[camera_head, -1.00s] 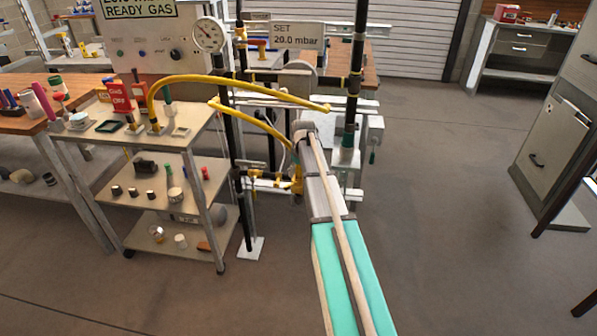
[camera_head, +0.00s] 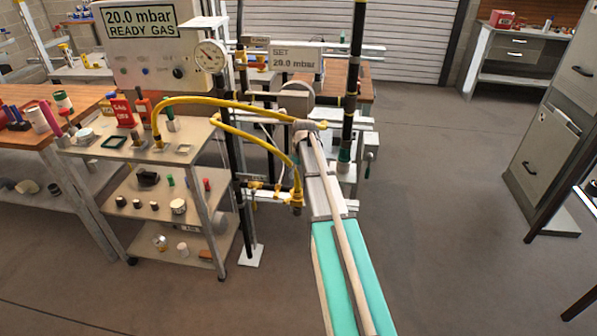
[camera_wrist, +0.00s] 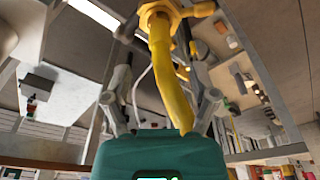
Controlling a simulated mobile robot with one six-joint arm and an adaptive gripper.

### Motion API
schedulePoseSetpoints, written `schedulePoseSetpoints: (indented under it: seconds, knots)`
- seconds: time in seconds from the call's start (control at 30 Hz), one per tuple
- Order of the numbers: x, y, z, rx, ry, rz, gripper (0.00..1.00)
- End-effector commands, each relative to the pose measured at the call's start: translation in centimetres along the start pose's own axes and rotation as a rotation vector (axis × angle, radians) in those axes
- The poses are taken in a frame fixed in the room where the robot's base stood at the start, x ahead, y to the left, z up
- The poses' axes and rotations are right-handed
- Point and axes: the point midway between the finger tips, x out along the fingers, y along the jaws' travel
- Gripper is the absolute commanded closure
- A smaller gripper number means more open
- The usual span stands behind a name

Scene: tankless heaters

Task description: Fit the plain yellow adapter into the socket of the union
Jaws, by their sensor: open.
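In the wrist view, a yellow hex-shaped fitting (camera_wrist: 160,14) sits at the top, with a yellow hose or tube (camera_wrist: 165,75) running down from it towards my palm. In the head view, a yellow fitting (camera_head: 297,199) hangs at the lower end of a curved yellow hose, just left of my arm. My gripper cannot be made out there behind the wrist. I cannot tell which yellow piece is the plain adapter or which is the union.
A shelved cart (camera_head: 92,151) with small parts stands at left, before a wooden bench (camera_head: 28,139). A gas panel (camera_head: 150,72) reads 20.0 mbar, beside a round gauge (camera_head: 210,57). Black upright pipes (camera_head: 352,70) stand behind my arm.

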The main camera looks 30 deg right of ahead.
Motion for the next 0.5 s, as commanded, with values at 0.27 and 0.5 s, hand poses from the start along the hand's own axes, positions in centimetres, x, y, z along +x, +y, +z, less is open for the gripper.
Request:
schedulePoseSetpoints:
  seconds: [0.27,0.5]
  knots:
    - [-2.7,0.0,0.0,0.000,0.000,0.000,0.25]
    - [-3.8,0.0,0.0,0.000,0.000,0.000,0.25]
